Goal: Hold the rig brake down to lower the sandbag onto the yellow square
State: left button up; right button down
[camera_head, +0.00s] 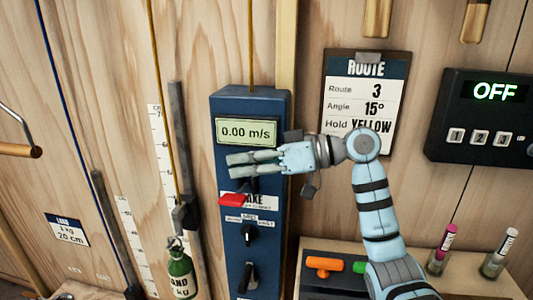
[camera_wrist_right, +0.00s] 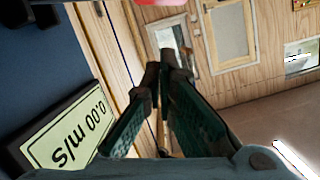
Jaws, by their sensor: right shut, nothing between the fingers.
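The blue rig panel (camera_head: 222,240) stands upright against the wood wall, with a display (camera_head: 247,132) reading 0.00 m/s. The red brake lever (camera_head: 233,199) sticks out from it, below the display. Its red edge also shows at the top of the right wrist view (camera_wrist_right: 158,3). My right gripper (camera_head: 230,160) is shut and empty, in front of the panel just above the lever, seemingly apart from it. The green sandbag (camera_head: 180,275) hangs on the rope left of the panel, beside a height scale. The yellow square is not visible. My left gripper is not in view.
More black levers (camera_head: 247,278) sit lower on the panel. A ROUTE clipboard (camera_head: 366,100) and a black control box reading OFF (camera_head: 480,120) hang at the right. A shelf (camera_head: 460,275) at the lower right holds an orange piece (camera_head: 324,263) and small bottles (camera_head: 440,250).

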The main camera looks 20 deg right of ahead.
aim_at(244, 196)
jog(key=f, duration=0.2)
jog(key=shift+s+a+f, duration=0.1)
jog(key=shift+s+f, duration=0.15)
jog(key=shift+f, duration=0.1)
jog(key=shift+s+f, duration=0.2)
jog(key=shift+f, duration=0.05)
jog(key=shift+f, duration=0.15)
